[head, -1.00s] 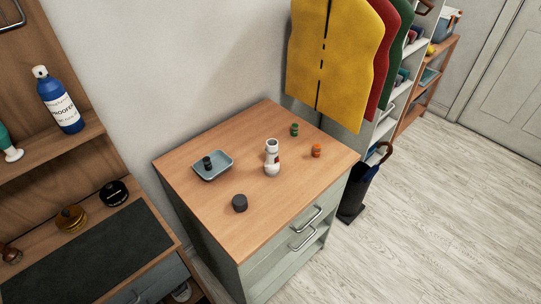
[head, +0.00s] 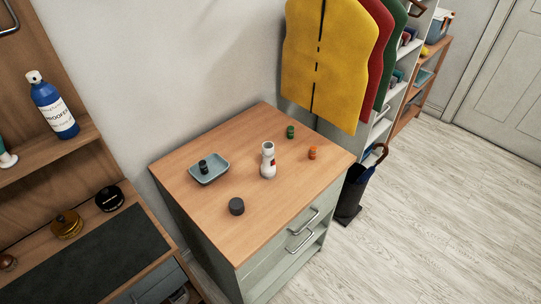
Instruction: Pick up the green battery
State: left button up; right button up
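The green battery (head: 291,132) is a small green cylinder standing upright near the back right of the wooden top of the drawer chest (head: 222,224). An orange battery-like cylinder (head: 312,153) stands to its right and nearer. A white flashlight-like body (head: 268,163) stands upright in the middle, to the left of the green one. A dark round cap (head: 237,206) lies in front. A small black cylinder (head: 203,167) stands in a blue-grey tray (head: 221,170) on the left. Neither gripper shows in the head view.
A shelf unit with a dark mat (head: 85,262), tins and a blue bottle (head: 53,108) stands on the left. Yellow (head: 325,65), red and green garments hang behind the chest. An umbrella stand (head: 349,199) is right of the chest. Open floor (head: 430,220) lies on the right.

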aim_at(290, 130)
jog(key=i+l+u, duration=0.2)
jog(key=l+u, duration=0.25)
jog(key=i+l+u, duration=0.1)
jog(key=l+u, duration=0.35)
jog(key=l, duration=0.15)
jog(key=l+u, duration=0.4)
jog(key=l, duration=0.15)
